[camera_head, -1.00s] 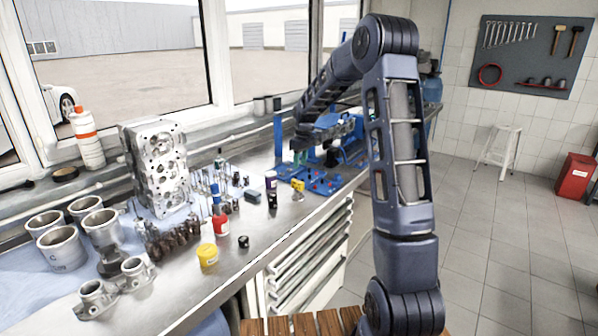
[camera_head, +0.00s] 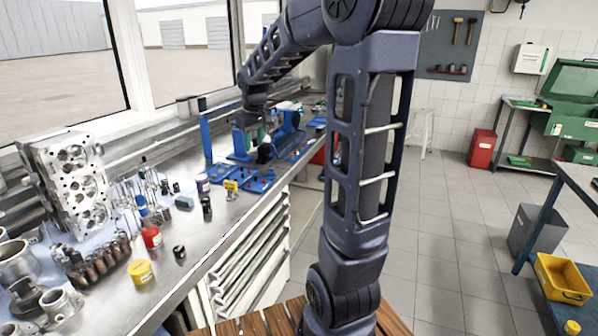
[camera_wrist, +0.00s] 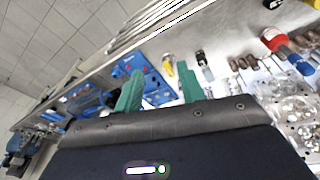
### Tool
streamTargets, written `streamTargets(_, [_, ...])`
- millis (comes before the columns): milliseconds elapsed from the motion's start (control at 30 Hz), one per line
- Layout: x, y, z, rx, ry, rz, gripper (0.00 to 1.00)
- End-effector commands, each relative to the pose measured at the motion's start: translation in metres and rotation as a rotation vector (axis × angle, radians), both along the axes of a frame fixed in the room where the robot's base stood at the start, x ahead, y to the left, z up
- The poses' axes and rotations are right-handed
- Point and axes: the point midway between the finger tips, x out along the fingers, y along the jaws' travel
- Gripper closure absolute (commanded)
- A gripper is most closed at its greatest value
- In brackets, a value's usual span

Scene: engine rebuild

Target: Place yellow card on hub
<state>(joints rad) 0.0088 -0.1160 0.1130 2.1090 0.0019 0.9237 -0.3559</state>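A small yellow card-like piece (camera_head: 231,185) stands upright on the bench, on or against a small pale base; its markings are too small to read. In the wrist view the yellow piece (camera_wrist: 167,67) shows beyond and between my fingertips, apart from them. My gripper (camera_wrist: 160,72) has two green fingers spread apart with nothing between them. In the head view my gripper (camera_head: 250,133) hangs over the far part of the bench, behind the yellow piece, and its fingers are partly unclear. I cannot tell which thing is the hub.
Blue trays (camera_head: 258,182) and blue fixtures lie beside the yellow piece. A black bottle (camera_head: 207,208), red bottle (camera_head: 151,236), yellow tub (camera_head: 140,272) and engine head (camera_head: 75,185) stand nearer left. The bench edge drops to drawers (camera_head: 250,255).

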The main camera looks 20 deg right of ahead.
Motion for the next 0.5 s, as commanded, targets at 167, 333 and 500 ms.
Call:
streamTargets(167, [-0.055,-0.014,0.016,0.011,-0.039,-0.087,0.61])
streamTargets(333, [-0.105,-0.026,0.023,0.028,-0.071,-0.172,0.61])
streamTargets(500, [-0.155,-0.036,0.022,0.051,-0.104,-0.254,0.61])
